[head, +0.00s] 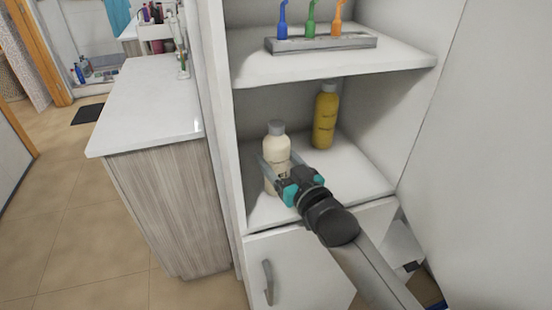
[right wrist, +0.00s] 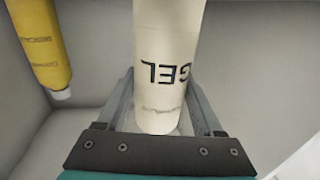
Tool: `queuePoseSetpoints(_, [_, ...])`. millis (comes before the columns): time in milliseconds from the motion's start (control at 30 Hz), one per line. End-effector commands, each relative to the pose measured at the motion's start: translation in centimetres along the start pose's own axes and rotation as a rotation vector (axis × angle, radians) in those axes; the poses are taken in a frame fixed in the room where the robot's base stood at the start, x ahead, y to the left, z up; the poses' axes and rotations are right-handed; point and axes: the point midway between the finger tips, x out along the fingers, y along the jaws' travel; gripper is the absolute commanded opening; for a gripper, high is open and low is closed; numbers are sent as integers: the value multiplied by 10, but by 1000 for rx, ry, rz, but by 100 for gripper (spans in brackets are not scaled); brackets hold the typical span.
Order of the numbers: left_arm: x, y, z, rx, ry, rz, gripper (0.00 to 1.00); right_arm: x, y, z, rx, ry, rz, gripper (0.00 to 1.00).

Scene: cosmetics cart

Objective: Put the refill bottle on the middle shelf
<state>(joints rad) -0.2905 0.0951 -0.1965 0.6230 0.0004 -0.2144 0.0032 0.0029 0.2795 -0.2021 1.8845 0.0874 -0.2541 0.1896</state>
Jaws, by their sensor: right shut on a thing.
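A cream bottle (head: 277,152) with a grey cap stands upright at the front left of a white cabinet shelf (head: 350,176). My right gripper (head: 277,170) is shut on it. The right wrist view shows the cream bottle (right wrist: 168,60), lettered "GEL", between the two fingers of my right gripper (right wrist: 170,105). Whether its base touches the shelf is hard to tell. A yellow bottle (head: 325,118) with a grey cap stands farther back on the same shelf, and it also shows in the right wrist view (right wrist: 42,45). My left gripper is not in view.
The upper shelf (head: 335,62) holds a grey rack (head: 320,43) with blue, green and orange items. A white cabinet door (head: 298,262) with a handle is below. A white counter (head: 155,100) stands to the left. The shelf's right side is free.

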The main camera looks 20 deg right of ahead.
Motion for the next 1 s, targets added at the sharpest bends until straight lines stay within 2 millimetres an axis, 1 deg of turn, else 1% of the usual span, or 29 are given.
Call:
queuePoseSetpoints(100, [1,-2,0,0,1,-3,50,0,0,1,0,4,0,0])
queuePoseSetpoints(133, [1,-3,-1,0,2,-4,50,0,0,3,0,0,0,70])
queuePoseSetpoints(367, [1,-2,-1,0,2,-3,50,0,0,3,0,0,0,95])
queuePoseSetpoints(400, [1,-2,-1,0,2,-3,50,0,0,3,0,0,0,98])
queuePoseSetpoints(733, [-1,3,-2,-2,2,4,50,-2,0,0,0,-2,0,98])
queuePoseSetpoints(867, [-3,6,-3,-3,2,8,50,-14,0,0,1,-3,1,98])
queuePoseSetpoints(1000, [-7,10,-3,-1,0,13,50,-35,0,0,1,-4,0,98])
